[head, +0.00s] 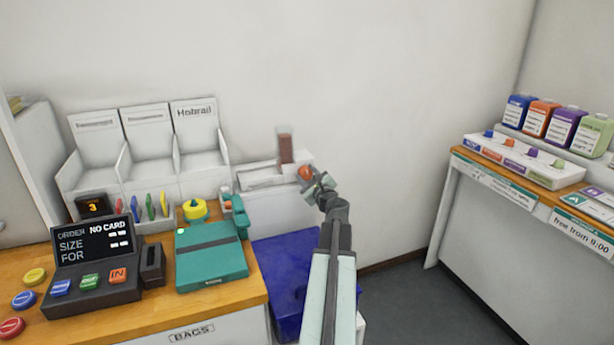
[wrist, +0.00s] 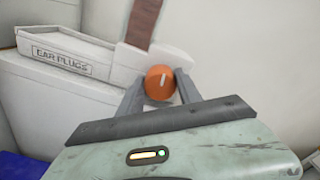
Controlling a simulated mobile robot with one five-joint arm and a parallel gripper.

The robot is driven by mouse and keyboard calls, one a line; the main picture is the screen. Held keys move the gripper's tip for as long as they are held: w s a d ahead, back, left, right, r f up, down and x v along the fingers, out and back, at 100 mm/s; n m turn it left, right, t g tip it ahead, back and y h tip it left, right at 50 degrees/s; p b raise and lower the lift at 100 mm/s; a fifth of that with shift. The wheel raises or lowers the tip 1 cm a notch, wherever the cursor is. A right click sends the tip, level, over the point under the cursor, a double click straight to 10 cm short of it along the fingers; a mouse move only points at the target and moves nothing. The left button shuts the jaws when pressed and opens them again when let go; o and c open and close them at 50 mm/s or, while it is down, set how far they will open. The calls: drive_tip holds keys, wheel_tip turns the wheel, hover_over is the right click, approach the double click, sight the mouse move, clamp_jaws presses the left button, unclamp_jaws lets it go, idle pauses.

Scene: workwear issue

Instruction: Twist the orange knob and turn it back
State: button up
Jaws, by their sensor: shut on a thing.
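The orange knob (wrist: 160,83) is on the front of a white ear plug dispenser (wrist: 70,55), and a pale line marks its face. In the wrist view this line stands close to upright, leaning slightly right. My gripper (wrist: 158,88) is shut on the knob, with one grey finger on each side of it. In the head view the orange knob (head: 305,172) shows at the tip of my gripper (head: 314,181), and part of it is hidden by the fingers. A brown strip (wrist: 143,22) rises from the dispenser above the knob.
A dark blue bin (head: 285,270) stands below the dispenser, left of my arm. A wooden counter (head: 215,305) at left holds an order terminal (head: 92,255) and a teal device (head: 210,260). A second counter (head: 490,175) with coloured bottles is at right. Floor between is clear.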

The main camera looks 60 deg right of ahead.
drive_tip(key=n, duration=0.9)
drive_tip(key=shift+f, duration=0.1)
drive_tip(key=n, duration=0.4)
drive_tip(key=shift+f+n, duration=0.1)
drive_tip(key=shift+n, duration=1.7)
drive_tip(key=shift+a, duration=0.1)
drive_tip(key=o, duration=1.4)
drive_tip(key=shift+c, duration=0.2)
